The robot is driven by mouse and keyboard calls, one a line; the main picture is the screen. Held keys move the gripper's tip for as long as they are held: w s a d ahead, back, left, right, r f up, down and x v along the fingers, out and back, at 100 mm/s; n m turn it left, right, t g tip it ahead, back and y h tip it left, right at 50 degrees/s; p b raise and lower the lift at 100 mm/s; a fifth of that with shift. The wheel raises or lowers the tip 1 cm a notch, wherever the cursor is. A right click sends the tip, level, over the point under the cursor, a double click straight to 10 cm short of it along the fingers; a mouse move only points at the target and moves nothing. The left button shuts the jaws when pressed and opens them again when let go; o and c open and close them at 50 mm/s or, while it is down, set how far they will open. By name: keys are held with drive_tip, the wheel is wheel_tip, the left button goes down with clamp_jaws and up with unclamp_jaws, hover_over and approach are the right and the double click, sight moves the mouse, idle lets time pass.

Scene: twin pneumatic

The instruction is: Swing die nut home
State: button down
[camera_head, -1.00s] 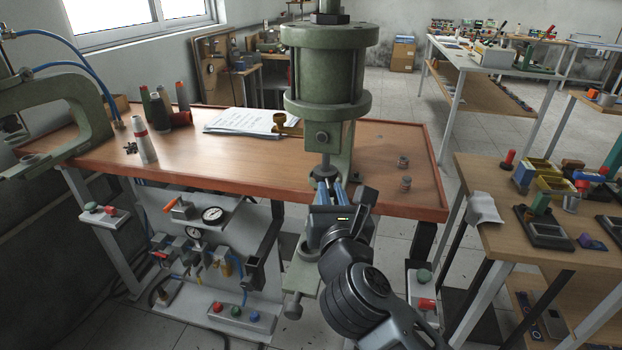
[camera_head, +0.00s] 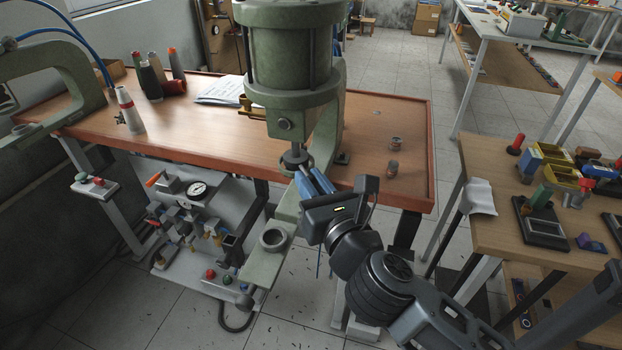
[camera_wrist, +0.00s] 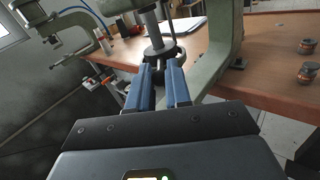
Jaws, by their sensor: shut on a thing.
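The die nut (camera_head: 295,160) is a dark round part at the lower end of the press's steel rod. It also shows in the wrist view (camera_wrist: 160,53), straight ahead between the fingertips. My gripper (camera_head: 307,172) comes from the lower right, its blue fingers shut on the nut's near side. The wrist view shows the two fingers (camera_wrist: 162,68) with a gap between them, their tips at the nut. The fingertips partly hide the nut's grip points. The green press head (camera_head: 290,60) stands above. Whether the nut is fully seated cannot be told.
A green lower arm with a round socket (camera_head: 273,238) lies below and left of my gripper. The bench (camera_head: 190,130) carries thread cones and two small metal pieces (camera_head: 393,166). A second green frame (camera_head: 60,60) stands at left. A side table (camera_head: 490,240) stands at right.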

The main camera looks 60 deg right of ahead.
drive_tip(key=c, duration=1.1)
unclamp_jaws()
drive_tip(key=shift+o, duration=0.2)
drive_tip(key=b+v, duration=0.3)
drive_tip(key=v, duration=0.4)
drive_tip(key=shift+s+a, duration=0.25)
